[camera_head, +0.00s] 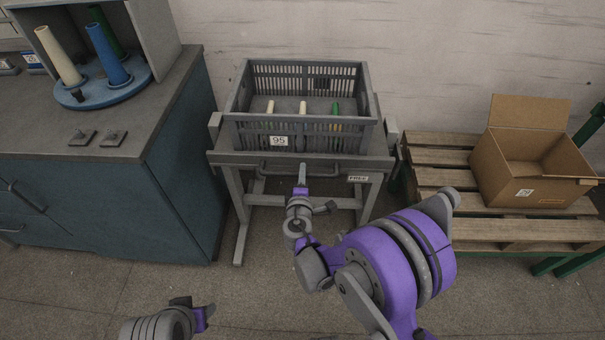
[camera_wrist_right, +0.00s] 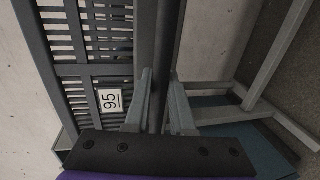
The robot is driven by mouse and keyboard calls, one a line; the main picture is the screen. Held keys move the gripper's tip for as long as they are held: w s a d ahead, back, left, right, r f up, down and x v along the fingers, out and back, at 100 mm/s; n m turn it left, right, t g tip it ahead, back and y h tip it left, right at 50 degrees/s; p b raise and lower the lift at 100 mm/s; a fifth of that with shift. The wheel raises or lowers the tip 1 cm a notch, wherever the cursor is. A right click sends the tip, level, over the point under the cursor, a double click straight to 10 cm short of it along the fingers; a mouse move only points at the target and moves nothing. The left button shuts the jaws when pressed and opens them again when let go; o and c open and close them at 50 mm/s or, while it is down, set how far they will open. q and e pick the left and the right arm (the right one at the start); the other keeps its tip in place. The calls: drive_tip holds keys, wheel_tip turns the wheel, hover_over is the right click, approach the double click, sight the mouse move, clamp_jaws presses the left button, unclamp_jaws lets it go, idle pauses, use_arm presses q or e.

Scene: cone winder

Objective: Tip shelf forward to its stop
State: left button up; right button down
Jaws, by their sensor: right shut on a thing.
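The shelf (camera_head: 226,159) is a grey stand with a dark handle bar (camera_head: 280,175) along its front edge. A grey slatted crate (camera_head: 352,129) labelled 95 sits on it and holds several cones, some cream and some green. My right gripper (camera_head: 302,174) is at the middle of the handle. In the right wrist view the handle bar (camera_wrist_right: 170,50) runs between the two fingers of my right gripper (camera_wrist_right: 160,105), which are shut on it. The crate (camera_wrist_right: 82,45) shows to the left there. My left gripper (camera_head: 204,315) is low at the left, away from the shelf; its finger opening is unclear.
A dark blue cabinet (camera_head: 176,185) stands left of the shelf, with a round blue cone holder (camera_head: 85,98) on top. A wooden pallet (camera_head: 430,177) with an open cardboard box (camera_head: 494,172) is at the right. The floor (camera_head: 140,285) in front is clear.

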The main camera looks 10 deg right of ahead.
idle(0.8)
wheel_tip(320, 180, down, 11)
drive_tip(key=b, duration=0.7)
drive_tip(key=shift+r, duration=0.15)
drive_tip(key=c, duration=0.8)
unclamp_jaws()
drive_tip(key=shift+w, duration=0.1)
drive_tip(key=p+v, duration=0.1)
drive_tip(key=v, duration=1)
